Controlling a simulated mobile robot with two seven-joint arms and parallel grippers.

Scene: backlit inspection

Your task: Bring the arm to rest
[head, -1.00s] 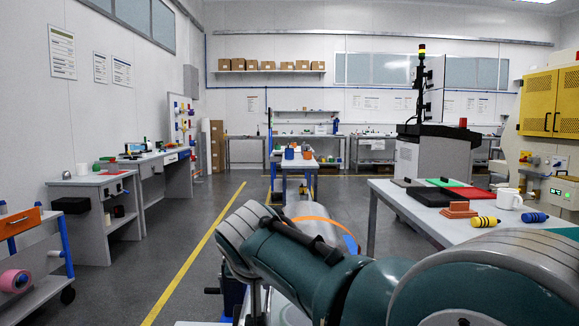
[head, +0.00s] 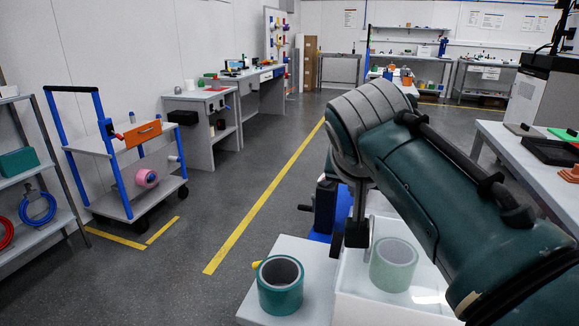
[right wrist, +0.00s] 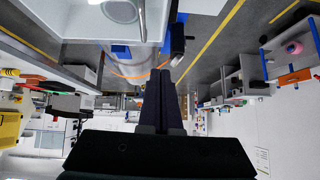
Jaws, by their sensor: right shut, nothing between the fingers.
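My right arm (head: 450,195) reaches in from the lower right of the head view, bent, with its rounded grey-banded joint above the bench. In the right wrist view my right gripper (right wrist: 165,82) is shut, its dark fingers together with nothing between them. In the head view I cannot clearly make out the fingers; the arm hides part of that area. My left gripper is not in view.
A teal tape roll (head: 280,286) stands on the near bench. A trolley (head: 125,170) stands left; the floor between is clear.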

